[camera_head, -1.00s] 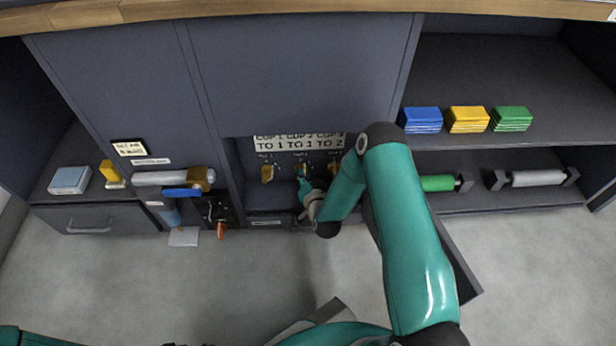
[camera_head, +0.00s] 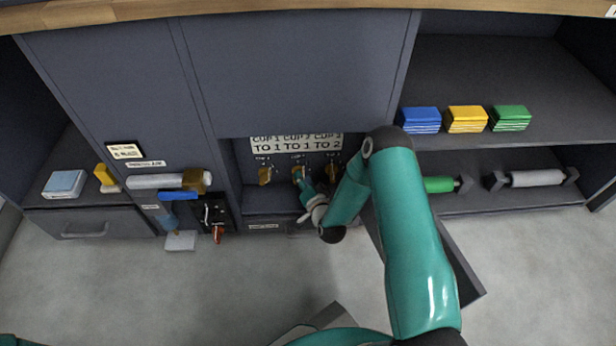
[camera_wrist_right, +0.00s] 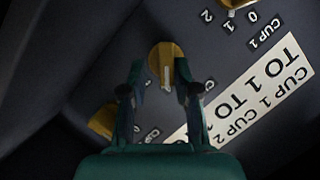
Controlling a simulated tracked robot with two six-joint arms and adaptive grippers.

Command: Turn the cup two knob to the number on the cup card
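The cup card (camera_head: 296,143) reads "CUP 1 CUP 2 CUP 3" over "TO 1 TO 1 TO 2". Below it is a row of yellow knobs: the cup one knob (camera_head: 265,176), the cup two knob (camera_head: 297,173) and the cup three knob (camera_head: 333,172). My right gripper (camera_head: 303,182) is at the cup two knob and partly hides it. In the right wrist view, the cup two knob (camera_wrist_right: 167,66) shows between the two spread fingertips of the gripper (camera_wrist_right: 162,80). I cannot tell whether they touch it. My left gripper is out of view.
The knobs sit in a recess under a dark cabinet panel (camera_head: 295,75). To its left are a white roller (camera_head: 158,181) and a black unit with a red-orange handle (camera_head: 217,234). Blue, yellow and green stacks (camera_head: 510,119) stand on the right shelf, above grey and green rollers.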

